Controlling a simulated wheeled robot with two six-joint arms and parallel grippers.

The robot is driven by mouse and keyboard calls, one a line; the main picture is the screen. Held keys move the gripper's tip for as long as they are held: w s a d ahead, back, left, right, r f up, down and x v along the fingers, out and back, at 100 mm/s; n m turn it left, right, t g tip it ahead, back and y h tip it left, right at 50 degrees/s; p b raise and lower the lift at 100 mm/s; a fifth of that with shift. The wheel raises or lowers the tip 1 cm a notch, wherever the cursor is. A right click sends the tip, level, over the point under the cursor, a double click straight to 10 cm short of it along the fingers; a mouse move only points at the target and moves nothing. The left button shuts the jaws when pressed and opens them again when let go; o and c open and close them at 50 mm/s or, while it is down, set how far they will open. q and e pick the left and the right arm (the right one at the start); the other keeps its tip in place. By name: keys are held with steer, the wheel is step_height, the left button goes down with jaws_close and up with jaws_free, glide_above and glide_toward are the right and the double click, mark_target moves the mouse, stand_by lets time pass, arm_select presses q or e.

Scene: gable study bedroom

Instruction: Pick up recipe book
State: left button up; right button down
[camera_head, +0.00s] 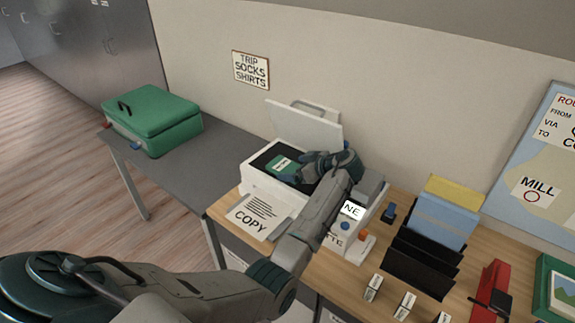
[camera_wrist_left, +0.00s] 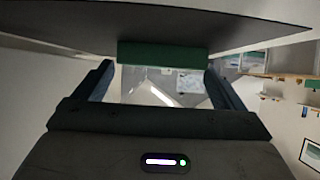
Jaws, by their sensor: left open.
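The recipe book appears to be the small green book (camera_head: 281,164) with a white label, lying on the dark bed of the open copier (camera_head: 266,187). My left gripper (camera_head: 303,172) is low over the bed, at the book's right side, and hides part of it. In the left wrist view the book's green edge (camera_wrist_left: 162,52) lies between and just beyond the two fingertips of my left gripper (camera_wrist_left: 158,68). The fingers are apart, and I cannot tell whether they touch the book. My right gripper is not in view.
The copier's raised lid (camera_head: 305,128) stands behind the arm. A printed copy sheet (camera_head: 258,216) lies in front. A green suitcase (camera_head: 152,119) sits on the grey table to the left. A black file rack (camera_head: 424,262), a red stapler-like tool (camera_head: 493,290) and small labelled blocks occupy the desk's right.

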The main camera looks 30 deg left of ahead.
arm_select(q)
steer(key=shift+x, duration=1)
steer(key=shift+r, duration=0.1)
steer(key=c, duration=1.1)
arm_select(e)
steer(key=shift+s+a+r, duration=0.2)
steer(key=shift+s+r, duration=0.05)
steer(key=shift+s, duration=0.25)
arm_select(q)
steer(key=shift+r, duration=0.1)
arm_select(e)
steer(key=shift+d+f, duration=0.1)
